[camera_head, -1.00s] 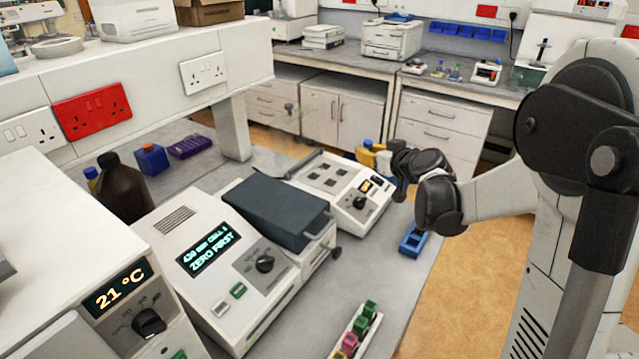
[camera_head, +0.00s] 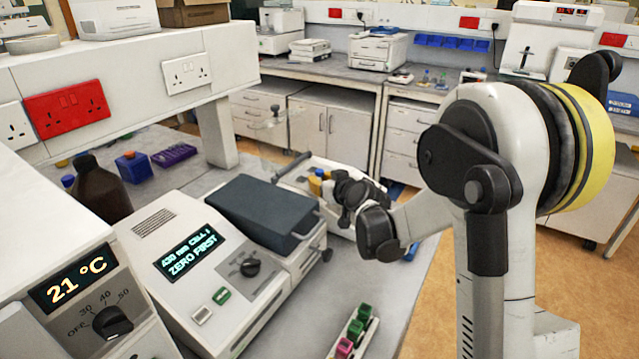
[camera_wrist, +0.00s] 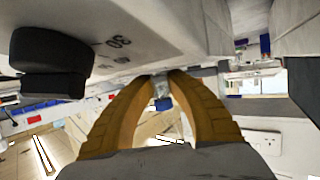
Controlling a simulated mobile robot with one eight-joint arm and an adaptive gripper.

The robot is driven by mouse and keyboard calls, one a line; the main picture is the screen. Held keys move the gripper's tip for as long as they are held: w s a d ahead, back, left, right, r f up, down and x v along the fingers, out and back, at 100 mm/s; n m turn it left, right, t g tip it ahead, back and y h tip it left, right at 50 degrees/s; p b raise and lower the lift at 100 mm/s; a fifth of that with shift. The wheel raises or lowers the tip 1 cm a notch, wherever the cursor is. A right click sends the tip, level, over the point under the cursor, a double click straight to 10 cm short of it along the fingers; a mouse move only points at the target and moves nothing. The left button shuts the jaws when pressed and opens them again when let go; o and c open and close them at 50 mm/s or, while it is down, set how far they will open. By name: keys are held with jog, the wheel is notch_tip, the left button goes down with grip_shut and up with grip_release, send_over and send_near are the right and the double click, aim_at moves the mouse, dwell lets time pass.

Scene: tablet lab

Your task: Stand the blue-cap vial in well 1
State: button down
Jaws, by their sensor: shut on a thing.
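In the wrist view, the tan fingers of my gripper (camera_wrist: 160,77) close on a small clear vial (camera_wrist: 161,88). A blue cap (camera_wrist: 165,104) shows between the fingers, below the glass in the picture.
A grey-lidded instrument reading "ZERO FIRST" (camera_head: 185,255) stands nearer, left of my gripper. A rack of green and pink-capped pieces (camera_head: 357,328) lies at the bench front. A brown bottle (camera_head: 100,190) and a 21 °C unit (camera_head: 85,300) are at left. A dark knob (camera_wrist: 50,60) looms in the wrist view.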

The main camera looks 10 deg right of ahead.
jog(key=shift+r, duration=0.1)
jog(key=c, duration=1.7)
grip_release()
jog(key=shift+f, duration=0.25)
jog(key=o, duration=0.4)
jog(key=shift+c, duration=0.2)
jog(key=shift+r, duration=0.1)
jog(key=shift+r, duration=0.2)
jog(key=p+v, duration=0.3)
jog(key=v, duration=0.9)
jog(key=shift+f, duration=0.1)
